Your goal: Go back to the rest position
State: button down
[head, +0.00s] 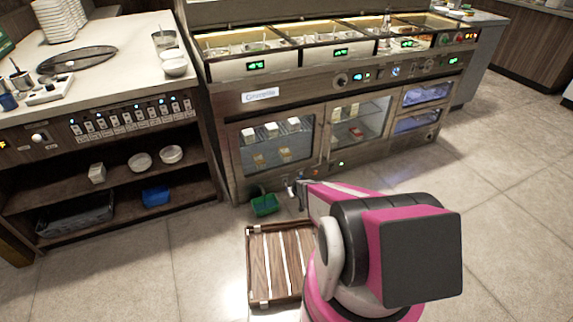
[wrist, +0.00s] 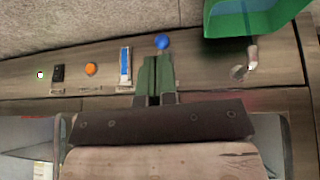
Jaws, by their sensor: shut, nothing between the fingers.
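My gripper (wrist: 158,66) shows in the wrist view as two dark green fingers side by side, shut with nothing between them. It points at the lower front panel of the steel sauce-well counter (head: 290,97). In the head view my pink and black arm reaches forward and down to the counter's base. There my gripper (head: 303,183) is small and partly hidden by the arm. A blue knob (wrist: 162,42) appears just beyond the fingertips in the wrist view; I cannot tell whether they touch it.
A green bin (head: 265,205) is by the counter's base, and shows close by in the wrist view (wrist: 240,22). A slatted wooden crate (head: 283,262) stands on the floor beside my arm. A shelved counter (head: 110,118) stands at left. Floor at right is clear.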

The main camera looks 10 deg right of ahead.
jog(key=s+r+m+g, duration=0.1)
jog(key=s+r+g, duration=0.1)
jog(key=s+r, duration=0.5)
jog(key=s+r+m+g, duration=0.1)
jog(key=s+r, duration=0.6)
jog(key=r, duration=1.2)
jog(key=s+a+r+g, duration=0.1)
jog(key=s+r, duration=0.5)
jog(key=r, duration=0.7)
jog(key=shift+s+r+m+g+h, duration=0.2)
jog(key=shift+s+m+g+h, duration=0.15)
jog(key=shift+g, duration=0.45)
jog(key=shift+a, duration=0.1)
